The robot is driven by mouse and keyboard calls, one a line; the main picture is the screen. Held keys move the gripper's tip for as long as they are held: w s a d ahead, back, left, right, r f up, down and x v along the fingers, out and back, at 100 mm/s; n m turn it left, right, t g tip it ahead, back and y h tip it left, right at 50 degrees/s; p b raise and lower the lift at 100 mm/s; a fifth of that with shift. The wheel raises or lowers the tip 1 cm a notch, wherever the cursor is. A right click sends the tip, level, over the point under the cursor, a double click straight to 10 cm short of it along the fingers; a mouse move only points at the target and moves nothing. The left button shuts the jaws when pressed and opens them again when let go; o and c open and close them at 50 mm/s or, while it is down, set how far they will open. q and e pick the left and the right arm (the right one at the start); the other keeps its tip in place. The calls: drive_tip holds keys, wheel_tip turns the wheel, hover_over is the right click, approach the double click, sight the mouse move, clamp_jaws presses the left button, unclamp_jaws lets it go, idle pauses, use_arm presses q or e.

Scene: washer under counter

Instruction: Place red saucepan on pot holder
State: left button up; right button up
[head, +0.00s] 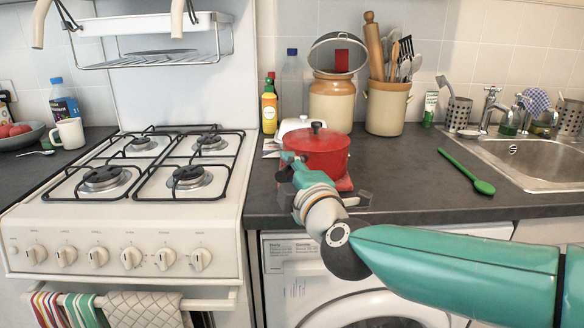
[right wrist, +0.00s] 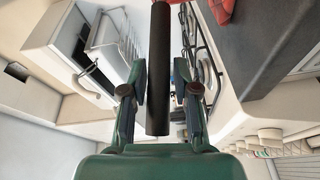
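The red saucepan (head: 325,152), with its lid and dark knob, is on the counter just right of the stove. A red piece (head: 345,184) shows below it; I cannot tell whether this is the pot holder or whether the pan rests on it. My right gripper (head: 296,168) is at the pan's front left, partly hidden by its own wrist. In the right wrist view, a black handle (right wrist: 158,75) runs between its two fingers, with a visible gap on each side. Red surfaces show at the top there. My left gripper is out of view.
The white gas stove (head: 150,205) is at left, with bare burners. Behind the pan stand bottles, a jar (head: 333,100) and a utensil crock (head: 387,108). A green spoon (head: 467,172) lies before the sink (head: 545,165). Dark counter (head: 405,190) is clear right of the pan.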

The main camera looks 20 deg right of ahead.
drive_tip(key=shift+o, duration=1.1)
drive_tip(key=shift+s+r, duration=0.1)
drive_tip(key=shift+s, duration=0.25)
drive_tip(key=s+p, duration=0.3)
drive_tip(key=s, duration=0.7)
wheel_tip(320, 180, down, 32)
drive_tip(key=w+a+m+g+y, duration=0.1)
drive_tip(key=w+a+m+g, duration=0.15)
drive_tip(key=m+g, duration=0.55)
drive_tip(key=s+a+f+m+g+y, duration=0.1)
drive_tip(key=s+f+m+g, duration=0.8)
drive_tip(key=s+f, duration=1.1)
wheel_tip(320, 180, down, 4)
drive_tip(key=shift+a+r+m+y, duration=0.15)
drive_tip(key=shift+a+m+y, duration=0.25)
drive_tip(key=shift+m+y, duration=0.3)
